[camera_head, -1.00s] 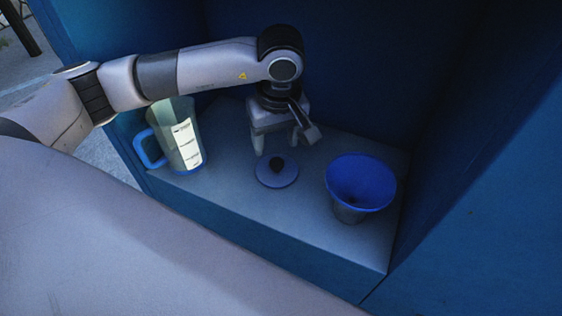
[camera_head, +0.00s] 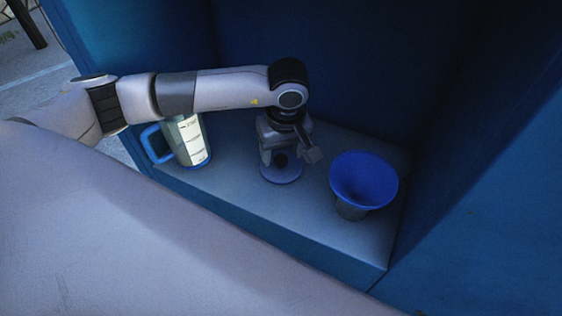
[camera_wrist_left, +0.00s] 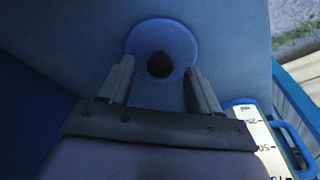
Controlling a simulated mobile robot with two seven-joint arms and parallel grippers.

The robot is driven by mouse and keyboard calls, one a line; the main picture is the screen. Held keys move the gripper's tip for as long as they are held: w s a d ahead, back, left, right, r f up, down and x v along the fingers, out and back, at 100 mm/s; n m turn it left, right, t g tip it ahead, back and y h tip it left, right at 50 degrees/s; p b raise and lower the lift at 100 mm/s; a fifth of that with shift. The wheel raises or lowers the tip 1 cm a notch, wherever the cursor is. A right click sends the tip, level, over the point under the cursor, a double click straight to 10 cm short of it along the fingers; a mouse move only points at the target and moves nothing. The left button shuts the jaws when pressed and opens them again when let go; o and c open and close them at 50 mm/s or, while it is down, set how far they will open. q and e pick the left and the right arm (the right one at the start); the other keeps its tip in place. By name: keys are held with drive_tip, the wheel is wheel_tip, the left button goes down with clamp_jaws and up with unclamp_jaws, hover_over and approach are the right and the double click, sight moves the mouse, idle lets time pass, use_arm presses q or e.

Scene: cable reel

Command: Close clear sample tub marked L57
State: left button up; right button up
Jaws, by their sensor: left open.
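A blue round lid (camera_head: 281,177) with a dark knob lies on the shelf, and it also shows in the wrist view (camera_wrist_left: 161,27). My left gripper (camera_head: 280,158) is open above the lid, pointing down. In the wrist view its fingertips (camera_wrist_left: 158,70) stand on either side of the knob, with gaps; I cannot tell the height above it. I cannot make out a clear tub or an L57 mark. A clear jug (camera_head: 190,148) with a blue handle and a graduated white label stands to the left, partly behind my arm. My right gripper is not in view.
A blue funnel-shaped vessel (camera_head: 363,181) with a grey foot stands on the shelf to the right. Dark blue walls close the recess at the back and right. The shelf (camera_head: 318,226) is bare toward its front edge.

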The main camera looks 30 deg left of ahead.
sight(281, 159)
use_arm(q)
drive_tip(key=shift+a+f, duration=0.1)
drive_tip(key=shift+f, duration=0.75)
drive_tip(key=c, duration=1.1)
drive_tip(key=shift+c, duration=0.2)
drive_tip(key=shift+r, duration=0.1)
wheel_tip(281, 159, up, 20)
drive_tip(key=b, duration=0.1)
